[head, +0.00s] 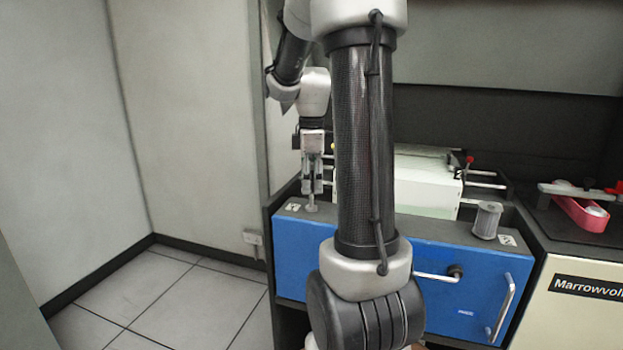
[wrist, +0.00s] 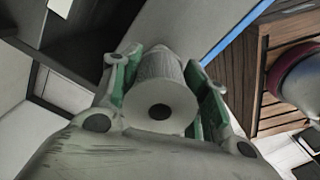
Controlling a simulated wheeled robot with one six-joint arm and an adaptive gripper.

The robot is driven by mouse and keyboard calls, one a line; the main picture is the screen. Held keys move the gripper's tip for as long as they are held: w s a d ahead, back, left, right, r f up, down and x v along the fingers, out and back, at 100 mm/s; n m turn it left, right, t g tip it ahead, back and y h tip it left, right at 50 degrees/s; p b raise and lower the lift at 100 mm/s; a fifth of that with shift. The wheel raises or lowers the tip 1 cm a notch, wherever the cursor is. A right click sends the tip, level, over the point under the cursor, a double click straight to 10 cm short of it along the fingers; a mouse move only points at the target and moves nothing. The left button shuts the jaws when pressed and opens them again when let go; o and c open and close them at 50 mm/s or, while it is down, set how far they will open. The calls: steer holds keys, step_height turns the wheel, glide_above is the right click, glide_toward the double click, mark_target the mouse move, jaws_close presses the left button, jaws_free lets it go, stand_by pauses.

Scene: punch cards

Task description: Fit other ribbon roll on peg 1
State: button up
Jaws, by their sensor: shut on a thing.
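Another grey ribbon roll (head: 487,220) stands upright at the unit's right end, near a second label (head: 507,240).
The blue drawer front (head: 465,275) has a handle and a knob with a rod. A white machine part (head: 425,180) with rails stands behind the top. A red band (head: 580,213) lies on the dark surface at right. Open floor lies at left.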

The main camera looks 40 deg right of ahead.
mark_target(312, 207)
steer(key=shift+f, duration=2.4)
stand_by(0.9)
steer(key=o, duration=1.2)
steer(key=shift+c, duration=0.2)
step_height(312, 207, up, 12)
